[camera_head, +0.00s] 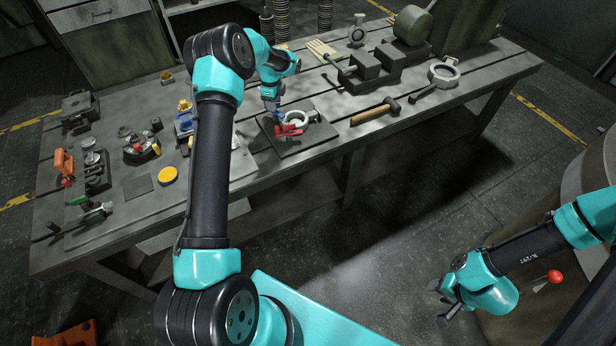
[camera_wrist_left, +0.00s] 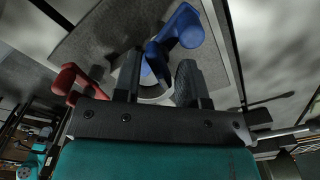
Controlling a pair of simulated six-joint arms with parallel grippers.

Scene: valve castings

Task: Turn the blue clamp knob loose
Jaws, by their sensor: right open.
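The blue clamp knob (camera_wrist_left: 182,28) shows in the left wrist view just beyond my left fingertips, its lower blue part seen between them. In the head view the blue knob (camera_head: 281,114) is small and partly hidden by my left gripper (camera_head: 276,108). My left gripper also shows in the left wrist view (camera_wrist_left: 161,62), fingers apart, with a gap beside the blue part. A red clamp handle (camera_head: 288,130) is beside it, also in the left wrist view (camera_wrist_left: 72,82). A pale ring-shaped casting (camera_head: 303,117) sits on a dark plate. My right gripper (camera_head: 446,306) is open and empty, away from the bench.
On the bench (camera_head: 250,178), a hammer (camera_head: 375,111) and a ringed casting (camera_head: 443,72) lie right of the plate (camera_head: 312,139). Dark blocks (camera_head: 370,66) stand behind. Small parts, a yellow disc (camera_head: 168,175) and an orange clamp (camera_head: 64,163) fill the left side.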

